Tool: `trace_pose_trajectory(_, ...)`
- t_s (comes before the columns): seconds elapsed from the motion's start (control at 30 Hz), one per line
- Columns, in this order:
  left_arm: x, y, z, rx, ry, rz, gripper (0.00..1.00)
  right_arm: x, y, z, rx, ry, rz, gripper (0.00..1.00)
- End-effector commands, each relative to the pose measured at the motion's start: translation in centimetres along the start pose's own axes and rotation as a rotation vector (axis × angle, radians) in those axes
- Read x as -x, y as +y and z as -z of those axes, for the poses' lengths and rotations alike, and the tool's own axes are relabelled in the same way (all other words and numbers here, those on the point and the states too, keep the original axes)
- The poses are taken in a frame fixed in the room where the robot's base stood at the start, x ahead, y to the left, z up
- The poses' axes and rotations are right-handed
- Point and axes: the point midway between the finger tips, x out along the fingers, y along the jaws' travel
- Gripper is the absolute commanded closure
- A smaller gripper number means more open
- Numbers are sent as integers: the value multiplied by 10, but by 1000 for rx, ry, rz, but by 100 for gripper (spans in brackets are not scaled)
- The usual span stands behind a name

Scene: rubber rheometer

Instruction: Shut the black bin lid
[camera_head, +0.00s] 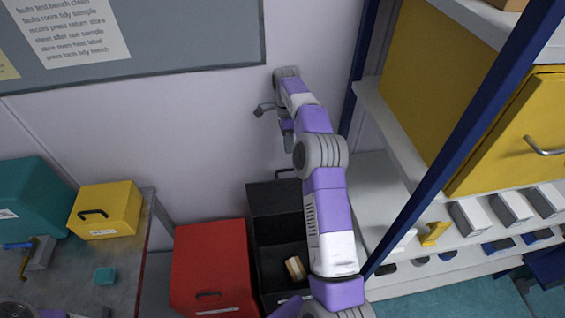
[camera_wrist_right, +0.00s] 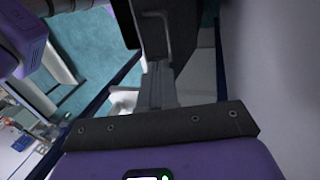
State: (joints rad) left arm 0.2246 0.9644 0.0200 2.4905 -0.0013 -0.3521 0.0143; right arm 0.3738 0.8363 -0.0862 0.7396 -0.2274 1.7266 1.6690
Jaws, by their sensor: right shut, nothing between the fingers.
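The black bin (camera_head: 268,262) stands on the floor beside the red bin, partly hidden by my right arm. Its lid (camera_head: 272,197) is raised, leaning up at the back near the wall, with a handle at its top edge. A tan and brown block (camera_head: 295,268) lies inside the open bin. My right gripper (camera_head: 286,132) is above and behind the raised lid, close to the wall, apart from it in this view. In the right wrist view its fingers (camera_wrist_right: 158,85) are together and empty. My left gripper is out of view.
A red bin (camera_head: 210,262) with its lid down stands left of the black bin. A shelf rack (camera_head: 392,130) with blue posts stands close on the right. A bench (camera_head: 128,262) with a yellow box (camera_head: 106,210) is at the left. The wall is close behind.

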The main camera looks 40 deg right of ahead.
Motion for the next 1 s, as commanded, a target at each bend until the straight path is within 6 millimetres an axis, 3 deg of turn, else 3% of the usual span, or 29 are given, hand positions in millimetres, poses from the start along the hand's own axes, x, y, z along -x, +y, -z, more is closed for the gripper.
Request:
trace_pose_trajectory(0.6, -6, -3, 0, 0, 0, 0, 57, -85, 1, 0, 1, 1, -3, 100)
trace_pose_trajectory(1.0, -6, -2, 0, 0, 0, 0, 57, -98, 0, 0, 2, 0, 0, 100)
